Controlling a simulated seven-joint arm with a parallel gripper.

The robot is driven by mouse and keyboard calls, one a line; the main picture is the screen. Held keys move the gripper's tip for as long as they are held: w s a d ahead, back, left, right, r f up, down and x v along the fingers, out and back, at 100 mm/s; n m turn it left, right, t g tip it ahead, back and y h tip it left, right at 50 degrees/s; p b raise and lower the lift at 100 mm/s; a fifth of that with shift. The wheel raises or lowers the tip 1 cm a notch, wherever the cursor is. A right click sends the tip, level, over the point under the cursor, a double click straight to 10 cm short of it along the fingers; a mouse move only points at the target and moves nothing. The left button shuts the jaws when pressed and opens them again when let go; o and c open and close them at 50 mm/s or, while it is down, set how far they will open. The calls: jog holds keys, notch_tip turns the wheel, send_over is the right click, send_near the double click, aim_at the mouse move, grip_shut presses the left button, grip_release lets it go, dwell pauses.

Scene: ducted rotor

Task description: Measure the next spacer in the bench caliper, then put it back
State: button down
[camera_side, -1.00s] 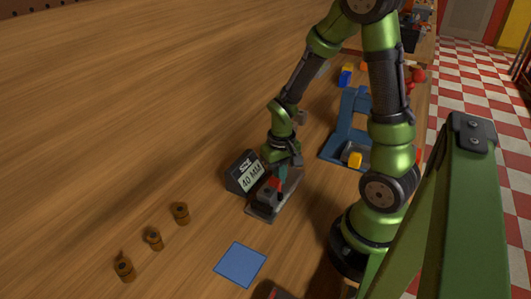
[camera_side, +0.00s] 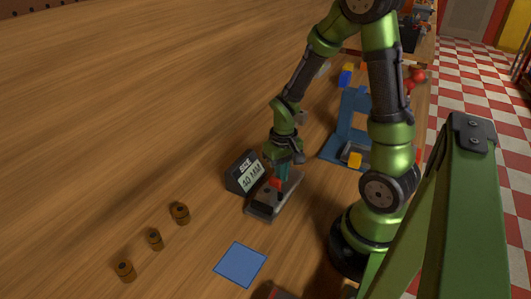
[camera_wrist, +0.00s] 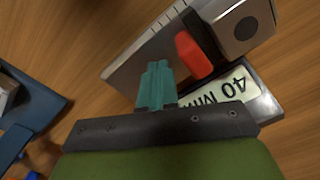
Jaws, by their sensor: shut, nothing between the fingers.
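The bench caliper (camera_side: 262,209) is a grey bar with a red part (camera_side: 276,184). The wrist view shows its ruled bar (camera_wrist: 133,66), red part (camera_wrist: 193,54) and a grey block with a dark round spot (camera_wrist: 246,29). The display (camera_side: 246,174) beside it reads "SIZE 40 MM". Three brown spacers stand upright in a slanting row: near (camera_side: 125,271), middle (camera_side: 155,239), far (camera_side: 180,213). My gripper (camera_wrist: 157,68) has its teal fingers shut and empty, over the caliper beside the red part. I cannot see a spacer in the caliper.
A blue square mat (camera_side: 240,264) lies in front of the caliper. The table left of the display is mostly clear.

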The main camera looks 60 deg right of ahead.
notch_tip(320, 180, up, 8)
dwell(0.9)
jog(key=s+a+r+n+t+y, duration=0.2)
jog(key=a+r+t, duration=0.5)
jog(key=a+r, duration=0.6)
jog(key=shift+s+r, duration=0.2)
jog(key=shift+r, duration=0.4)
jog(key=c, duration=1.8)
grip_release()
